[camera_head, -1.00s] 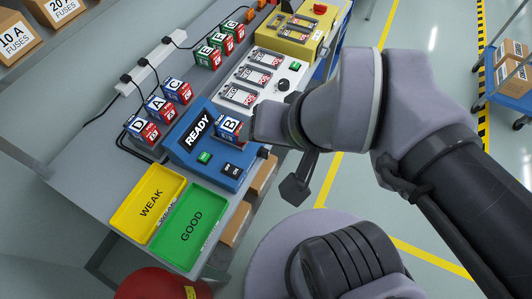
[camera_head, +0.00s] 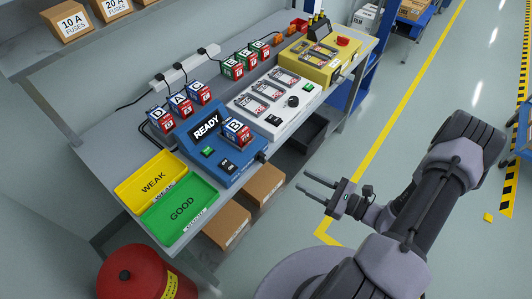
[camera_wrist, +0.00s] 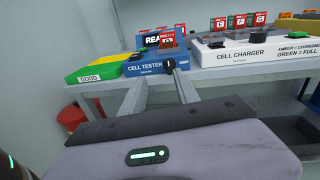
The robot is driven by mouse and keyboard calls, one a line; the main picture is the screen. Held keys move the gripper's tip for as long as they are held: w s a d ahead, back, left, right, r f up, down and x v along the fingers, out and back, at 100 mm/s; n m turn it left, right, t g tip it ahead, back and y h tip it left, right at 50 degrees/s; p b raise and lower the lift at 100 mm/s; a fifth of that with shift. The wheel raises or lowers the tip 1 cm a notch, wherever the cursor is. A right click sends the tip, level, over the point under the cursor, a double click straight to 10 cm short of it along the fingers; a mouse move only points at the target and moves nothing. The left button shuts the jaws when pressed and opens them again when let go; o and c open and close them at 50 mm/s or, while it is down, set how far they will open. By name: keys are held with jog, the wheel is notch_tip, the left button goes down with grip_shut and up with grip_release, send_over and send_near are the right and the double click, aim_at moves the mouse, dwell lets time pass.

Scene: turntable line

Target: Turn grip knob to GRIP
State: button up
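No label reading GRIP is legible. A black knob (camera_head: 261,156) with a white mark sits on the front end of the blue cell tester (camera_head: 228,180). It also shows in the wrist view (camera_wrist: 169,64), its mark about upright, seen beyond the gap between my fingers. The tester's screen reads READY, and cell B (camera_head: 236,134) stands in it. Another black knob (camera_head: 293,101) is on the white cell charger (camera_head: 276,122). My gripper (camera_head: 305,181) is open and empty, off the table's front edge and apart from both knobs. It also shows in the wrist view (camera_wrist: 160,88).
A yellow WEAK tray (camera_head: 130,192) and green GOOD tray (camera_head: 205,207) lie left of the tester. Cells D, A, C and others stand behind. A yellow machine (camera_head: 325,72) is at the far end. Boxes (camera_head: 228,226) are under the table. A red bin (camera_head: 135,268) is at front left.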

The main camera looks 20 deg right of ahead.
notch_tip(320, 180, down, 2)
jog(key=m+t+h, duration=0.1)
jog(key=m, duration=0.1)
jog(key=b, duration=0.3)
send_near(265, 158)
jog(key=x, duration=0.9)
jog(key=shift+w+a+f, duration=0.15)
jog(key=shift+w+a, duration=0.05)
jog(key=shift+w, duration=0.15)
grip_shut()
